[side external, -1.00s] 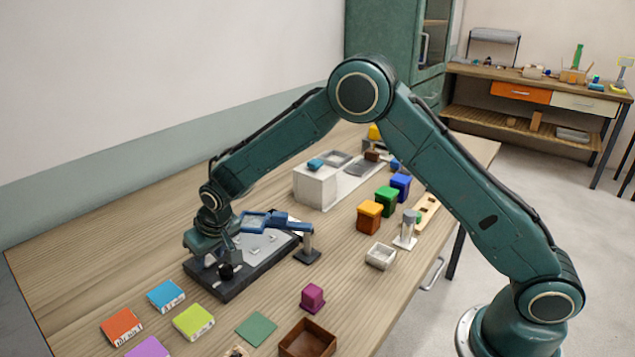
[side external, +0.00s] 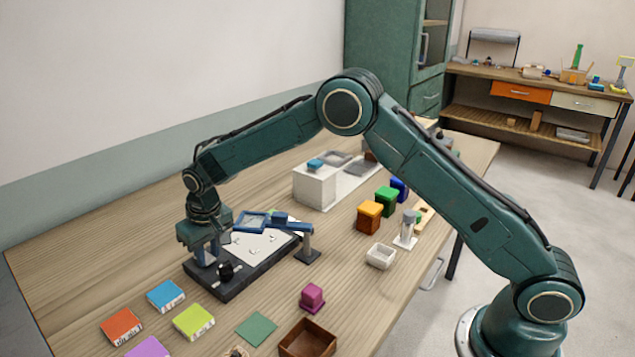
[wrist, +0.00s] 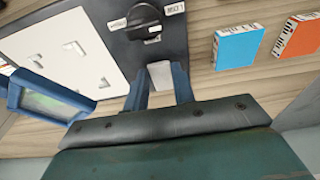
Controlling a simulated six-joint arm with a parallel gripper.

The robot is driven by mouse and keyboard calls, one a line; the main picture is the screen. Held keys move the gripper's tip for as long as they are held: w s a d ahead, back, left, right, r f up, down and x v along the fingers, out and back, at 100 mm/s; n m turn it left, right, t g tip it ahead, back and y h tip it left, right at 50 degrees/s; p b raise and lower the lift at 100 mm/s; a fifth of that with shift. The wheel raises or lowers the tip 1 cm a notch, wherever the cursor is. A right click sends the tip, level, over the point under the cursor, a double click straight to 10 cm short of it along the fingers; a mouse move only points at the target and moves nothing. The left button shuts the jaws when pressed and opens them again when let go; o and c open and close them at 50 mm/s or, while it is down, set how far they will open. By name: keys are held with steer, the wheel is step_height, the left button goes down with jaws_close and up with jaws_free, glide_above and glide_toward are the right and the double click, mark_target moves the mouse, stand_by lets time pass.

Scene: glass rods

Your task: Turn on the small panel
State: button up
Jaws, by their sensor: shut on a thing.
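The small panel (side external: 219,288) is a dark flat box with a white plate (wrist: 62,55) on its top. A black round knob (side external: 226,271) sits at its near end; in the wrist view the knob (wrist: 144,20) shows beside small white labels. My gripper (side external: 207,259) points down at the panel's left edge, beside the knob. In the wrist view its blue fingers (wrist: 160,76) are shut on a light grey piece (wrist: 161,73) at the panel's edge. The lower part of this piece is hidden between the fingers.
A blue-framed viewer (side external: 250,222) on a grey post (side external: 307,243) hangs over the panel's far side. Blue (side external: 166,295), orange (side external: 121,327) and lime (side external: 193,321) boxes lie in front. A white bin (side external: 381,256) and coloured blocks stand to the right.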

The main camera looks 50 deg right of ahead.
mark_target(211, 261)
steer(key=shift+w+g, duration=0.25)
steer(key=shift+g, duration=0.35)
steer(key=o, duration=1)
steer(key=shift+r, duration=0.1)
steer(key=shift+r, duration=0.15)
steer(key=r, duration=0.9)
steer(key=s+r, duration=0.1)
steer(key=r, duration=0.3)
steer(key=shift+r, duration=0.25)
steer(key=shift+r, duration=0.1)
